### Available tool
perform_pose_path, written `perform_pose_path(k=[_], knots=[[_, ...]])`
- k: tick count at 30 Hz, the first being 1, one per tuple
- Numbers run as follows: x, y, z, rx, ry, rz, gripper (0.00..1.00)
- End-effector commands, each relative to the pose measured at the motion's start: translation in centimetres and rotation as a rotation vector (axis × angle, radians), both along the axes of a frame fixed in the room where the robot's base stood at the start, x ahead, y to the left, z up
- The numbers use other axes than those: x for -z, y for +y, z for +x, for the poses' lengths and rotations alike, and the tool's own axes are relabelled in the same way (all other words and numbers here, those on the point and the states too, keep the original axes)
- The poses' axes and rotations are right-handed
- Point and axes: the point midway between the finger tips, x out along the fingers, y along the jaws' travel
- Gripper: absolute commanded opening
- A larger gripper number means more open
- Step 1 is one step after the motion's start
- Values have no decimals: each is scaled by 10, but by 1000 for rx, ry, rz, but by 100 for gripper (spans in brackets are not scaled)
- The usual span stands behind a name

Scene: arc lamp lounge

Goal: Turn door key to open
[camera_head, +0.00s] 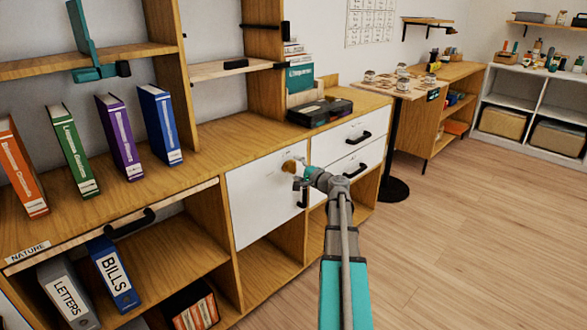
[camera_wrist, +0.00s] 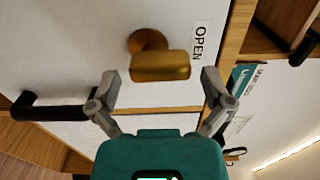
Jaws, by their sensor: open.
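The brass door key (camera_wrist: 160,66) sticks out of the white cabinet door (camera_wrist: 60,50) in the wrist view. Its flat bow lies level across that picture, and its round base sits on the door. In the head view the key (camera_head: 289,166) shows small near the door's top right. My gripper (camera_wrist: 160,79) is open. Its two grey fingers stand left and right of the key, with the bow just ahead of and between the tips; I see no contact. In the head view my gripper (camera_head: 300,181) is at the door. An OPEN label (camera_wrist: 198,42) is right of the key.
A black door handle (camera_head: 303,196) sits below the key. Drawers (camera_head: 345,137) with black handles lie to the right. A black case (camera_head: 320,111) rests on the cabinet top. A round-based table (camera_head: 392,190) stands further right. The wooden floor at right is clear.

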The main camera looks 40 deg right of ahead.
Motion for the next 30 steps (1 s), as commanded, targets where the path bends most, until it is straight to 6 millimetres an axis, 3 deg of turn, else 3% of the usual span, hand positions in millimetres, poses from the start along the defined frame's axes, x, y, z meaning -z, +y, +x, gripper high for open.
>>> perform_pose_path(k=[18,30], knots=[[0,-7,-92,3,0,0,100],[0,-9,-109,1,0,0,100]])
